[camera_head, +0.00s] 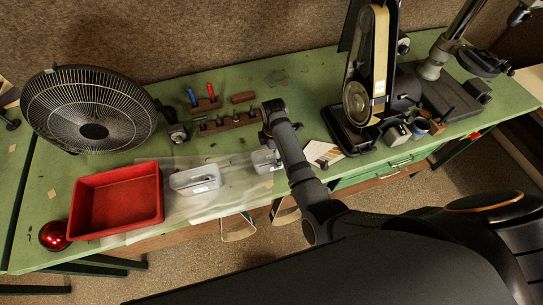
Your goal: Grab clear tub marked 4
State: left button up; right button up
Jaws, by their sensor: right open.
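Two pale, see-through tubs stand on a clear sheet on the green bench. The larger-looking left tub (195,180) shows fully, with a small label on its near side. The other tub (262,160) is to its right, partly covered by my right arm. The marks on both are too small to read, so I cannot tell which is 4. My right gripper (267,140) is open, just above and behind the right tub, largely hidden by its own arm. I cannot tell whether it touches the tub. My left gripper is out of view.
A large fan (90,110) stands behind. A wooden tool rack (228,123) is behind the tubs. A belt sander (368,80) stands to the right.

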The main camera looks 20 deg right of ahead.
jog(key=shift+w, duration=0.1)
jog(key=shift+s+r, duration=0.15)
jog(key=shift+s, duration=0.1)
jog(key=shift+c, duration=0.4)
jog(key=shift+s+d+r, duration=0.2)
jog(key=shift+s, duration=0.3)
jog(key=c, duration=0.7)
jog(key=shift+w, duration=0.1)
jog(key=shift+c, duration=1.4)
jog(key=shift+w+a+f, duration=0.1)
jog(key=shift+a+f, duration=0.05)
jog(key=c, duration=0.5)
jog(key=shift+c, duration=0.3)
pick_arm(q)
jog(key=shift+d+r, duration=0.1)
